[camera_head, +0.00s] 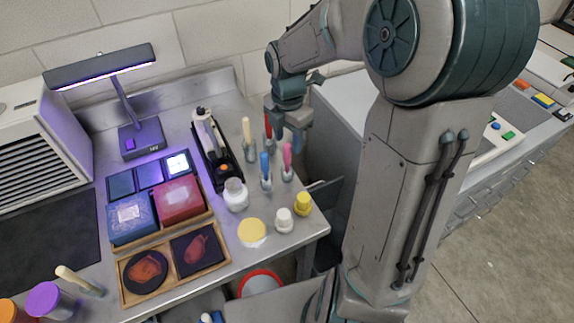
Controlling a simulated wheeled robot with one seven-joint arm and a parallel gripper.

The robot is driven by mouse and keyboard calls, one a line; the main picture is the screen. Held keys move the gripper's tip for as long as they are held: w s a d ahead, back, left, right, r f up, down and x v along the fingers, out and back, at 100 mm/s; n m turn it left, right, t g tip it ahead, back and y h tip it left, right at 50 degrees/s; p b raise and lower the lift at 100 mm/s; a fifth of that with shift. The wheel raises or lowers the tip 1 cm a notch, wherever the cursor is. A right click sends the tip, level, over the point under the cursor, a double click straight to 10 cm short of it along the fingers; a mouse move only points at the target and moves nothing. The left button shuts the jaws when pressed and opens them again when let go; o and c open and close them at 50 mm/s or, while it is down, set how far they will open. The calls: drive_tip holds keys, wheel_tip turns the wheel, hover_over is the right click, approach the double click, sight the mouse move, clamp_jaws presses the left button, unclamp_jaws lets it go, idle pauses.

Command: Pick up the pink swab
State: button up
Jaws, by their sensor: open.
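The pink swab (287,159) stands upright in a small clear holder on the metal bench, near the bench's right edge. A blue swab (265,167) stands just left of it. A red swab (268,127) and a cream swab (247,133) stand farther back. My gripper (291,138) is above and behind the pink swab in the picture, pointing down, close to the red swab. Its jaws are open and look empty. The gap between the fingertips is small in this view, and I cannot tell its exact height over the swabs.
White bottle (236,195), white-capped jar (284,220), yellow-capped jar (302,204) and yellow disc (251,232) stand in front. A black tray (216,158) and wooden tray (176,279) lie left. A UV lamp (140,135) stands at back left.

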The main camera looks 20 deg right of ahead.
sight(287, 155)
drive_tip(key=shift+w+f, duration=0.15)
drive_tip(key=shift+f, duration=3.15)
clamp_jaws()
